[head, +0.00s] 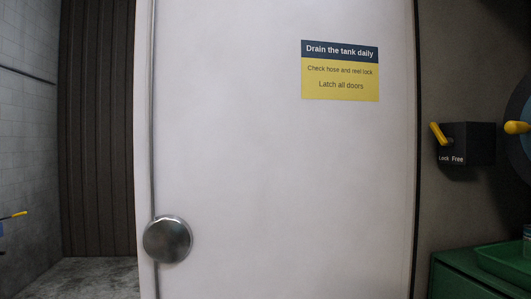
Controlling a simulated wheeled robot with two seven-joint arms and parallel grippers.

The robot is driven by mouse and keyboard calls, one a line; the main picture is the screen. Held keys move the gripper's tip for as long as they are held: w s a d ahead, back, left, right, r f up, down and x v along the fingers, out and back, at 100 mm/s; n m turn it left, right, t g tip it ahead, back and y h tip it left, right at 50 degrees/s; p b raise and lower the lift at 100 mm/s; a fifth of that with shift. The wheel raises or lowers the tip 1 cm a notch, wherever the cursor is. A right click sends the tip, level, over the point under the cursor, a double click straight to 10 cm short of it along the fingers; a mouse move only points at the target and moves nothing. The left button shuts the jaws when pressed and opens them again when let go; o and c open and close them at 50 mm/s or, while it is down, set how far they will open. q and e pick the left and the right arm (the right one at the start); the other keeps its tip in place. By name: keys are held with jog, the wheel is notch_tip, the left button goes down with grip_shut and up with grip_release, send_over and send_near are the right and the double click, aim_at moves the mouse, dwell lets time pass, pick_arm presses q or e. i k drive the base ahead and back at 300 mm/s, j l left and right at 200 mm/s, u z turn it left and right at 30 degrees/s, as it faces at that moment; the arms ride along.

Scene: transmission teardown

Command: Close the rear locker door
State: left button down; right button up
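A large white door (270,170) fills the middle of the head view, its broad face turned towards me. I take it to be the rear locker door. A round metal knob (167,239) sits low near its left edge. A yellow and dark blue label (340,71) is fixed to its upper right. A narrow pale strip (143,130) runs along its left side. I cannot tell from this view whether the door is open or shut. The door's bottom and top are out of the picture. Neither of my grippers is in view.
Right of the door are a black box (466,143) with a yellow lever, marked Lock and Free, part of a round blue reel (521,110), and a green cabinet (455,276) with a green tray (500,258). Left are a dark ribbed panel (97,130) and bare floor (95,278).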

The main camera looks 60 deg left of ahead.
aim_at(274, 140)
jog(key=j, duration=5.1)
jog(key=z, duration=1.25)
jog(key=i+j, duration=0.05)
